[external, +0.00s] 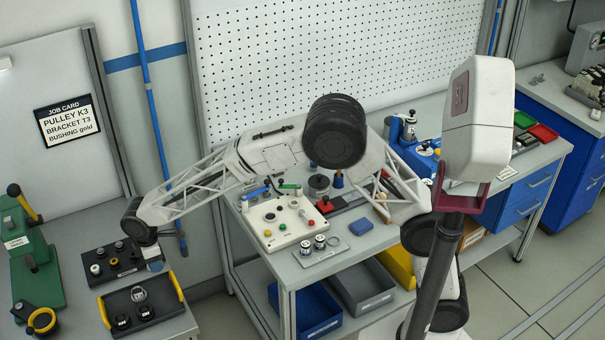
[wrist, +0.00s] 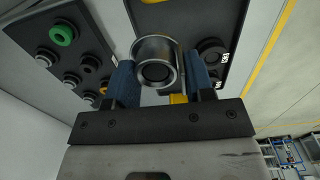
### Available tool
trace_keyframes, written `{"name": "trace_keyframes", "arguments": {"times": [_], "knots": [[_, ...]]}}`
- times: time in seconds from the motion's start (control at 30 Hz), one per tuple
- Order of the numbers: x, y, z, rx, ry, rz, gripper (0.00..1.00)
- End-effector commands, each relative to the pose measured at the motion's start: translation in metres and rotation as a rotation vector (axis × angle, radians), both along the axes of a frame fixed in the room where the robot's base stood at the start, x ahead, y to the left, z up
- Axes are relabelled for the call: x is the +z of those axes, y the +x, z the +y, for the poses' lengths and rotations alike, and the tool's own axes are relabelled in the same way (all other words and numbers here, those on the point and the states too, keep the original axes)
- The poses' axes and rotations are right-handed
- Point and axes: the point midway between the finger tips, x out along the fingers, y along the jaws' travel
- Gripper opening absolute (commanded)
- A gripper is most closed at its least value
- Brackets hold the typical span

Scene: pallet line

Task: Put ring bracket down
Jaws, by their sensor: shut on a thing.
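The ring bracket is a silver metal ring (wrist: 157,65) with a dark opening, and it sits between the two blue fingers of my gripper (wrist: 160,84) in the wrist view. My gripper is shut on it. In the external view my gripper (external: 153,262) is at the lower left, close above the bench between a black board and a black tray. A silvery ring shape (external: 138,294) shows at the tray there; I cannot tell whether it is the held bracket. Contact between the bracket and the tray is not clear.
A green fixture (external: 38,275) stands left. A job card (external: 69,120) hangs behind.

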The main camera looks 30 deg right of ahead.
Motion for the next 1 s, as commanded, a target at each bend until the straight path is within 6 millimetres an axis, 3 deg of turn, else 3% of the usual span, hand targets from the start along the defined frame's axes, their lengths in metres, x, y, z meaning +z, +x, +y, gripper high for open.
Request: {"name": "trace_keyframes", "arguments": {"times": [0.37, 1.0], "knots": [[0.002, 0.054, -0.047, -0.097, 0.000, 0.000, 0.21], [0.005, 0.174, -0.190, -0.354, 0.000, -0.001, 0.21]]}}
